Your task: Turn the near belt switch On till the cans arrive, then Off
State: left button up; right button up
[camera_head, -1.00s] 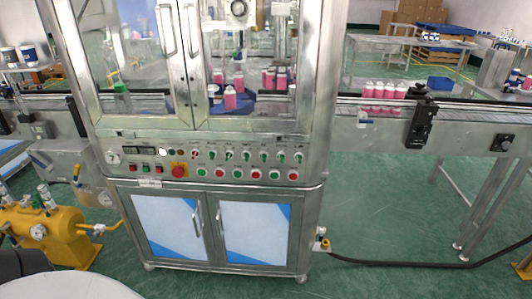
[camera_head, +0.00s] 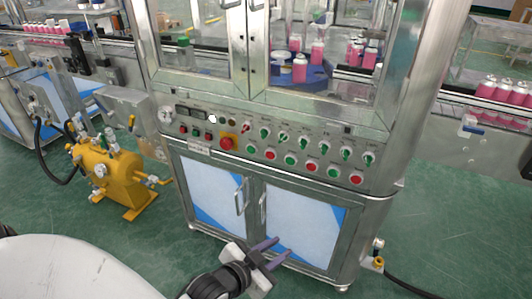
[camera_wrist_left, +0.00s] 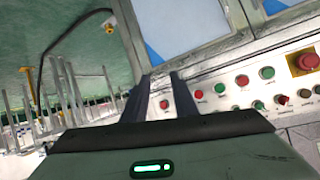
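The control panel (camera_head: 210,140) of the steel machine carries a row of small turn switches, one with a red handle (camera_head: 245,127) and several with green handles (camera_head: 324,149). Their labels are too small to read, so I cannot tell which is the near belt switch or how it is set. Pink cans (camera_head: 500,92) stand on the right belt, and another pink can (camera_head: 299,70) is inside the machine. My left gripper (camera_head: 277,248) is open and empty, below the panel before the lower doors. Its parted fingers (camera_wrist_left: 160,95) show in the left wrist view. My right gripper is not in view.
A red emergency button (camera_head: 227,143) and a row of green and red push buttons (camera_head: 290,160) share the panel. Door handles (camera_head: 240,198) stick out below. A yellow pump unit (camera_head: 105,170) stands at left. Green floor is free at lower right.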

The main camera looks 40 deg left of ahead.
pick_arm(q)
jog(key=w+a+r+t+y+b, duration=0.2)
jog(key=w+a+r+t+b, duration=0.15)
jog(key=w+a+r, duration=0.45)
jog(key=t+y+b, duration=0.2)
jog(key=b, duration=0.1)
send_near(280, 142)
jog(key=w, duration=0.4)
jog(key=w+a, duration=0.1)
jog(key=w, duration=0.2)
jog(key=shift+a+r, duration=0.1)
jog(key=shift+r, duration=0.1)
jog(key=shift+w+a, duration=0.1)
jog(key=shift+w, duration=0.3)
grip_shut()
